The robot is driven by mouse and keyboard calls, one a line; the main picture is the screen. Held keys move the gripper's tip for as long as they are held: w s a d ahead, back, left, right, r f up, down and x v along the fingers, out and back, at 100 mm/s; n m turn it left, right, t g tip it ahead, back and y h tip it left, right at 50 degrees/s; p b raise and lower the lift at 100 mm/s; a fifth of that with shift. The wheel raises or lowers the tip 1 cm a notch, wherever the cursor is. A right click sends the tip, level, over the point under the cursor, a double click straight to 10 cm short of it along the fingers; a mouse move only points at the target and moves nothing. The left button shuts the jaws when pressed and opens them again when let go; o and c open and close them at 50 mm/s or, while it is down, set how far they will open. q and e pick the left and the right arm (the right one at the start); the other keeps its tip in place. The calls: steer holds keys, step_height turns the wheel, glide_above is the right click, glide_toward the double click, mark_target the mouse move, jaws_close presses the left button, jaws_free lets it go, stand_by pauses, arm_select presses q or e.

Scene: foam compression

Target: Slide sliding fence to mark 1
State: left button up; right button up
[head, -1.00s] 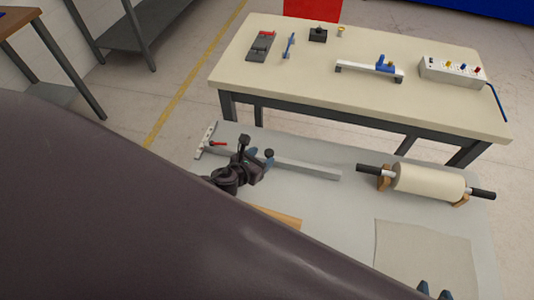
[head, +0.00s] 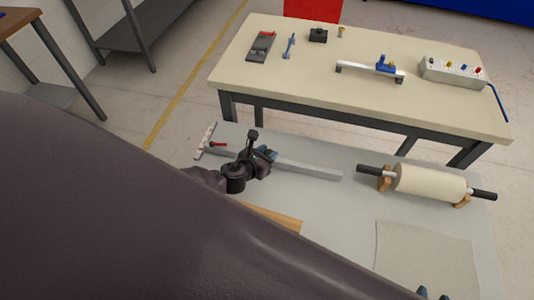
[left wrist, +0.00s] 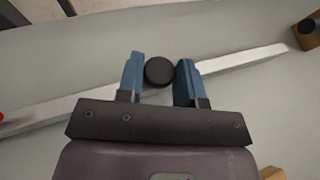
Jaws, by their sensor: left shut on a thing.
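The sliding fence's round black knob (left wrist: 159,71) sits between the two blue fingers of my left gripper (left wrist: 160,78) in the left wrist view. The gripper is shut on it. The long grey rail (left wrist: 235,62) runs past beneath. In the head view my left gripper (head: 266,156) is over the middle of the rail (head: 310,171) and hides the knob. A red lever (head: 217,144) is near the rail's left end. I cannot make out mark 1. My right gripper (head: 433,294) shows only two fingertips, apart, at the bottom edge.
A cream roller (head: 429,182) with black handles rests on wooden supports at the right. A pale foam sheet (head: 425,255) lies in front of it. A wooden piece (head: 272,218) is partly hidden by my dark arm. A second table (head: 300,80) with tools stands behind.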

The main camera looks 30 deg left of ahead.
arm_select(q)
jaws_close()
arm_select(e)
steer(key=shift+w+r, duration=0.15)
arm_select(q)
steer(key=shift+w, duration=0.35)
steer(key=w, duration=0.2)
steer(key=w+a, duration=0.1)
steer(key=w, duration=0.1)
steer(key=shift+w+a, duration=0.15)
steer(key=shift+w, duration=0.05)
steer(key=shift+w+a, duration=0.1)
steer(key=shift+w, duration=0.25)
steer(key=o, duration=1)
jaws_free()
arm_select(e)
steer(key=shift+f, duration=0.2)
